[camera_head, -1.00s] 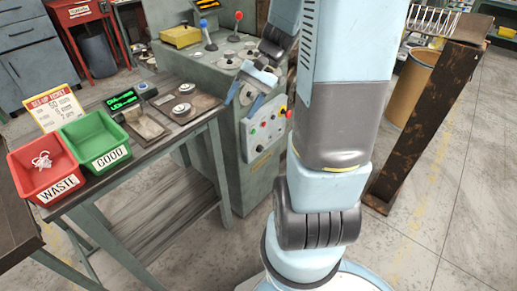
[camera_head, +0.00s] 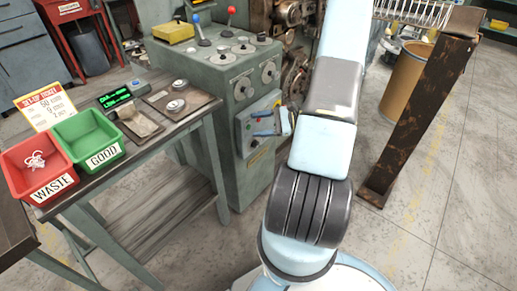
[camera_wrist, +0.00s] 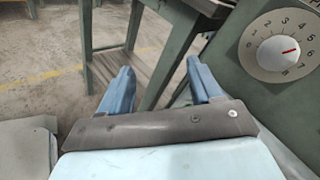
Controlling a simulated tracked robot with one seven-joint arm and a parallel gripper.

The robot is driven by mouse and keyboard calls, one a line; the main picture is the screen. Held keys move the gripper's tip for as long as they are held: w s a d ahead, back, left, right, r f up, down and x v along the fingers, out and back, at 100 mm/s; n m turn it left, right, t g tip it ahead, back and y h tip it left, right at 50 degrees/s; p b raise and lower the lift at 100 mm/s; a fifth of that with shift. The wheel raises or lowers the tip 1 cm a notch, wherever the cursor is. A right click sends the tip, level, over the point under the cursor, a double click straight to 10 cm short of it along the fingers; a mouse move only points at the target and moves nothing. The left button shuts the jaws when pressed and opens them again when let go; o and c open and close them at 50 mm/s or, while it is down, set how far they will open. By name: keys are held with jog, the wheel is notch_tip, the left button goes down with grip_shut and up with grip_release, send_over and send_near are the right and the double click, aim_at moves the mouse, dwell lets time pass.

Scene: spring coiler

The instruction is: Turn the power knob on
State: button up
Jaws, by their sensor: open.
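The small control panel (camera_head: 247,133) is on the front of the green-grey machine cabinet in the head view. My gripper (camera_head: 258,125) is in front of this panel, with its blue fingers pointing left and covering part of it. In the wrist view my gripper (camera_wrist: 160,82) is open and empty, with its two blue fingers well apart. A small round control (camera_head: 254,143) shows on the panel below the fingers; I cannot tell whether it is the power knob or how it is set. No panel control lies between the fingers in the wrist view.
A numbered white dial (camera_wrist: 278,52) with a red mark is on the cabinet to the right. Dials and two levers (camera_head: 197,22) top the cabinet. A workbench (camera_head: 150,122) with a red bin (camera_head: 40,185) and green bin (camera_head: 88,150) stands left. A rusty post (camera_head: 420,120) stands right.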

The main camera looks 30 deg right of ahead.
jog(key=s+d+f+m+t+h, duration=0.1)
jog(key=d+f+m+t, duration=0.2)
jog(key=f, duration=0.2)
jog(key=d+f+m+t+h, duration=0.2)
jog(key=f+m, duration=0.1)
jog(key=f, duration=0.1)
jog(key=m+t+h, duration=0.4)
jog(key=m+h, duration=0.2)
jog(key=m, duration=0.1)
send_near(256, 145)
jog(key=d+f+x, duration=0.1)
jog(key=x, duration=0.8)
jog(key=shift+f, duration=0.3)
jog(key=shift+w, duration=0.15)
jog(key=shift+c, duration=0.2)
